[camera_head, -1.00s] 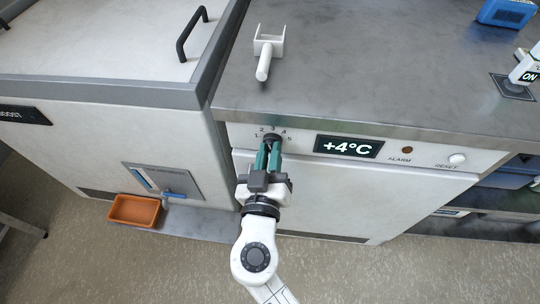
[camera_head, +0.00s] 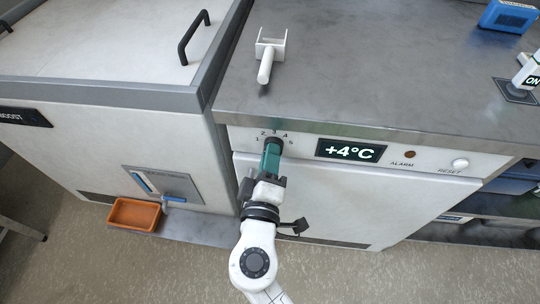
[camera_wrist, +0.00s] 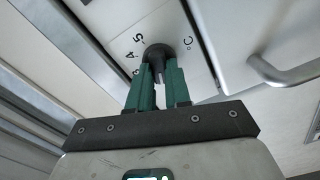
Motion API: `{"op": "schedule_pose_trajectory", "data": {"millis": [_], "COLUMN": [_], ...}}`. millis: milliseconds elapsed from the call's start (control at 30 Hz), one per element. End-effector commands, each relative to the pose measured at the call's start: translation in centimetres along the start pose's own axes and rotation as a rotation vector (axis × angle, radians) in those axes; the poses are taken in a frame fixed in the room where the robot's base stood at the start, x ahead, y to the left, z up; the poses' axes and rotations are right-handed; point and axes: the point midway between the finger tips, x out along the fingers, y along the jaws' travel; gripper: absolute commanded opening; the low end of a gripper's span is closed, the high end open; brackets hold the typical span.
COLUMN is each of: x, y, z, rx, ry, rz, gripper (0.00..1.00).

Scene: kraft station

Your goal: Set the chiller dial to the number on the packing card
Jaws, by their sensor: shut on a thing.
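The chiller dial (camera_head: 273,141) is a dark round knob on the white front panel, with the numbers 1 to 5 around it. It also shows in the wrist view (camera_wrist: 157,52), where 4 and 5 are readable beside it. My gripper (camera_head: 271,154) has green fingers and is at the dial from the front. In the wrist view my gripper (camera_wrist: 161,73) is shut on the dial's grip, one finger on each side. The fingers hide part of the dial, and I cannot tell which number it points to. No packing card is readable in view.
A lit display (camera_head: 351,150) reads +4°C, with an alarm light (camera_head: 410,154) and a reset button (camera_head: 460,164) to its right. A white scoop-like holder (camera_head: 268,55) lies on the steel top.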

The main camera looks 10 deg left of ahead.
Motion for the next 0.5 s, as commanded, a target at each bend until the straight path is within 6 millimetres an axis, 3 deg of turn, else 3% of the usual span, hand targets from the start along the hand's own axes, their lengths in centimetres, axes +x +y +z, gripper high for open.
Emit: {"op": "schedule_pose_trajectory", "data": {"millis": [500], "x": [-0.05], "y": [-0.2], "z": [-0.06], "rx": [-0.194], "ry": [0.002], "rz": [-0.002], "gripper": [0.0]}}
